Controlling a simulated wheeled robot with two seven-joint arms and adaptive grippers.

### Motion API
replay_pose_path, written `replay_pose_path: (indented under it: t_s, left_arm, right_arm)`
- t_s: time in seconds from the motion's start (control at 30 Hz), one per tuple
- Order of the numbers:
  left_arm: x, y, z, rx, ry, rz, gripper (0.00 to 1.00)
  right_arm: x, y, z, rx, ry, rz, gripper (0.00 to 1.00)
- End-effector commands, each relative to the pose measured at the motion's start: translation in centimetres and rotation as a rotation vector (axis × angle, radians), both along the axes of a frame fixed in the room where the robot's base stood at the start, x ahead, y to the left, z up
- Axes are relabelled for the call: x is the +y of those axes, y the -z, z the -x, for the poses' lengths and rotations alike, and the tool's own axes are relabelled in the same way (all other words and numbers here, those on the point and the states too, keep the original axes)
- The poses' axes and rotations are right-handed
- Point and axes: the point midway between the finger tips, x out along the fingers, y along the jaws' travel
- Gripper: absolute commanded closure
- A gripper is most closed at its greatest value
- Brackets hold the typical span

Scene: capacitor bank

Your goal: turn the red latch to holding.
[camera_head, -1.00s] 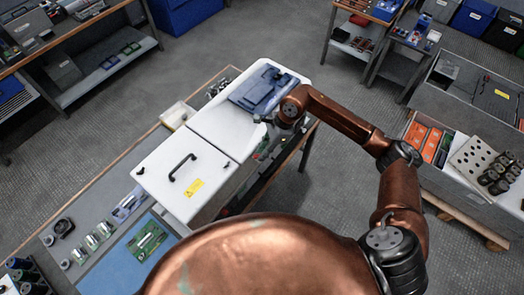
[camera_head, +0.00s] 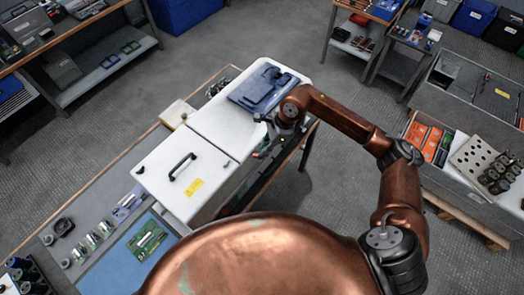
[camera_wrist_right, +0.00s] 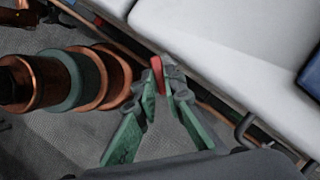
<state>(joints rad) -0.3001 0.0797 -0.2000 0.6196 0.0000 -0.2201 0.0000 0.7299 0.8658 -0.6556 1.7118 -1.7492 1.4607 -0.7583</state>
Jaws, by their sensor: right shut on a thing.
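The red latch (camera_wrist_right: 157,74) shows in the right wrist view as a small red piece at the front edge of a white cabinet (camera_wrist_right: 220,48). My right gripper (camera_wrist_right: 163,86) has green fingers, closed with the latch between their tips. In the head view my right gripper (camera_head: 268,146) is at the right side of the white cabinet, below the blue case. The fingertips hide part of the latch, and its exact angle is hard to tell. My left gripper is not in view.
A blue case (camera_head: 264,88) lies on the far part of the cabinet top. The near lid (camera_head: 165,160) has a black handle (camera_head: 182,167) and a yellow label. A workbench (camera_head: 92,215) with small parts stands to the left. Open floor (camera_head: 325,165) lies right of the cabinet.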

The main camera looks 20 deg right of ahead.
Motion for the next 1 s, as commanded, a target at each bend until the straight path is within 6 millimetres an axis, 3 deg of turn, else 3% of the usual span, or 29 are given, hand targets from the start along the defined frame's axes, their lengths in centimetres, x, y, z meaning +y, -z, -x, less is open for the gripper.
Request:
replay_pose_path:
  t_s: [1.0]
  left_arm:
    - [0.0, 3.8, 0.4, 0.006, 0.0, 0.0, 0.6]
  right_arm:
    - [0.3, 0.1, 0.8, 0.0, 0.707, 0.001, 1.0]
